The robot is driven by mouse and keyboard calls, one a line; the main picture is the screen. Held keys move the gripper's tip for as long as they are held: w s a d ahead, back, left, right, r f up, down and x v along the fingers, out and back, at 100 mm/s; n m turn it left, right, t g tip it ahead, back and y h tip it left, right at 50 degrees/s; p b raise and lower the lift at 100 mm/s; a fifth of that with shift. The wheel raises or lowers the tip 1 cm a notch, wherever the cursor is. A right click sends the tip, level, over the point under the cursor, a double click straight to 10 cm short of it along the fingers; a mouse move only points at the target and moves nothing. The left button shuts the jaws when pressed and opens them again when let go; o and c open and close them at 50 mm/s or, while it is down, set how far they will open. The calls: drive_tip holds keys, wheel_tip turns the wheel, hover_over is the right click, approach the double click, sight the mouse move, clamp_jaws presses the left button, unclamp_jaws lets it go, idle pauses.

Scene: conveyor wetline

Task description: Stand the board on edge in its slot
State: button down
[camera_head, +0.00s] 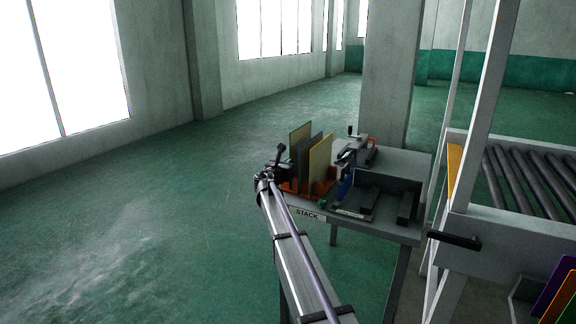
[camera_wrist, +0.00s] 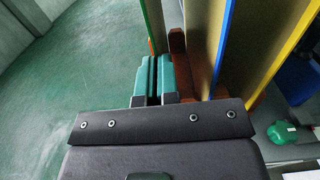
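Several thin boards stand upright on edge in a brown-orange rack (camera_head: 289,187) on the grey table. The leftmost is a green-edged board (camera_head: 299,149), a grey board (camera_head: 314,156) stands beside it, and a yellow board (camera_head: 320,165) is at the right. In the wrist view, the green-edged board (camera_wrist: 150,22) is just beyond my fingertips, with blue-edged (camera_wrist: 213,50) and yellow-edged (camera_wrist: 290,45) boards to the right. My gripper (camera_wrist: 155,76) has two teal fingers close together with a narrow dark gap. Whether the green-edged board's edge is in that gap is unclear.
A STACK label (camera_head: 307,214) marks the table's front edge. A black tray (camera_head: 383,201) and fixtures stand right of the rack. A roller conveyor (camera_head: 530,180) and metal posts are at the right. The green floor at the left is clear.

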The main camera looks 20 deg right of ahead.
drive_tip(key=shift+f, duration=0.2)
drive_tip(key=c, duration=1.8)
unclamp_jaws()
drive_tip(key=shift+o, duration=1)
drive_tip(key=shift+s+a, duration=0.1)
drive_tip(key=v, duration=0.4)
drive_tip(key=shift+a, duration=0.1)
drive_tip(key=shift+o, duration=0.2)
drive_tip(key=o, duration=0.5)
